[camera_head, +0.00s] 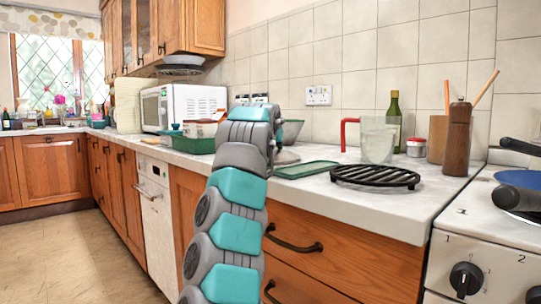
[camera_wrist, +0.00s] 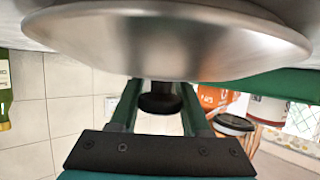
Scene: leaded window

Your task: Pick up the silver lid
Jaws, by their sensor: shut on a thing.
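The silver lid (camera_wrist: 170,42) fills the top of the wrist view, a shiny metal dome with a black knob. My gripper (camera_wrist: 159,100) is shut on the knob, with its two dark green fingers on either side of it. In the head view my arm hides the gripper and most of the lid. A small silver part of the lid (camera_head: 286,157) shows just right of my arm, at the counter. I cannot tell whether its rim touches the counter.
A green tray-like lid (camera_head: 306,169) and a black round rack (camera_head: 375,177) lie to the right. A clear jug with a red handle (camera_head: 378,140), a green bottle (camera_head: 394,108) and a wooden mill (camera_head: 457,140) stand behind. A green container (camera_head: 195,145) and microwave (camera_head: 182,108) are left.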

